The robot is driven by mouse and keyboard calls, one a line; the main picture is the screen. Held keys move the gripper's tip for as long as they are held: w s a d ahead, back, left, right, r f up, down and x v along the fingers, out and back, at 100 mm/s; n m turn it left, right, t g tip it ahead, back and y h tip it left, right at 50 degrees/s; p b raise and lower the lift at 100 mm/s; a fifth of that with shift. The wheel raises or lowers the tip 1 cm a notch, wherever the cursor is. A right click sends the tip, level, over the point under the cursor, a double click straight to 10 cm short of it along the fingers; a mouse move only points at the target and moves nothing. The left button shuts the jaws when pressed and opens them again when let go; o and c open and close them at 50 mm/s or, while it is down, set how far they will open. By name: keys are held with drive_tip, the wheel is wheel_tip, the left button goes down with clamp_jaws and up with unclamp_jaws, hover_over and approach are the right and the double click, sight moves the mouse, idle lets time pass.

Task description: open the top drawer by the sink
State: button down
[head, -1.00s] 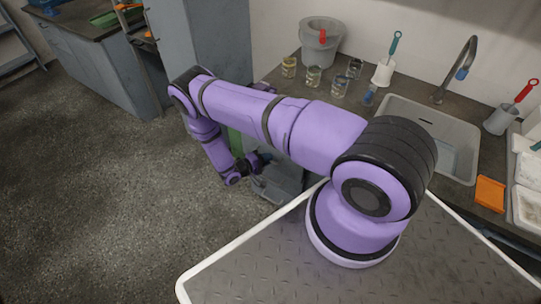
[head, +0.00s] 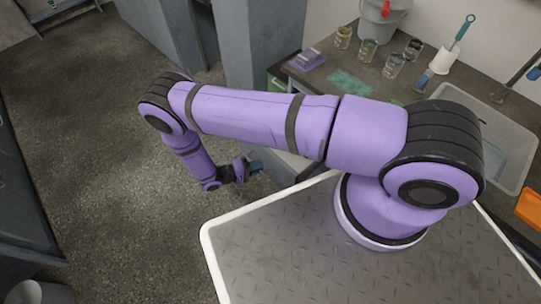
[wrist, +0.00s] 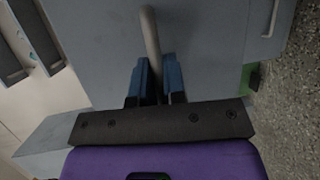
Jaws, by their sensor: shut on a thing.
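In the wrist view, my gripper (wrist: 158,82) is shut on a grey bar handle (wrist: 150,30); its two blue fingers lie on either side of the bar. The handle is on a grey drawer front (wrist: 100,45). A second grey front with its own handle (wrist: 272,18) lies to the right, toward the floor side. In the head view, my gripper (head: 254,168) is low beside the sink counter, beyond my purple arm. The arm and my deck hide most of the drawers there, so I cannot tell how far the drawer stands out. The sink (head: 515,165) is at the right.
Several glass beakers (head: 368,50), a grey bucket (head: 380,30), a purple object (head: 305,60) and a teal patch (head: 350,83) are on the counter. A tall grey cabinet (head: 258,55) stands behind the arm. The floor (head: 110,190) at left is clear.

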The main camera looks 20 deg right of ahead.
drive_tip(key=shift+s+a, duration=0.25)
drive_tip(key=shift+a, duration=0.6)
drive_tip(key=shift+s+a, duration=0.3)
drive_tip(key=shift+a, duration=0.5)
drive_tip(key=shift+s+a, duration=0.25)
drive_tip(key=shift+a, duration=0.6)
drive_tip(key=c, duration=1.2)
unclamp_jaws()
drive_tip(key=a+r, duration=0.2)
drive_tip(key=a, duration=0.8)
drive_tip(key=shift+w+a, duration=0.25)
drive_tip(key=shift+a, duration=0.05)
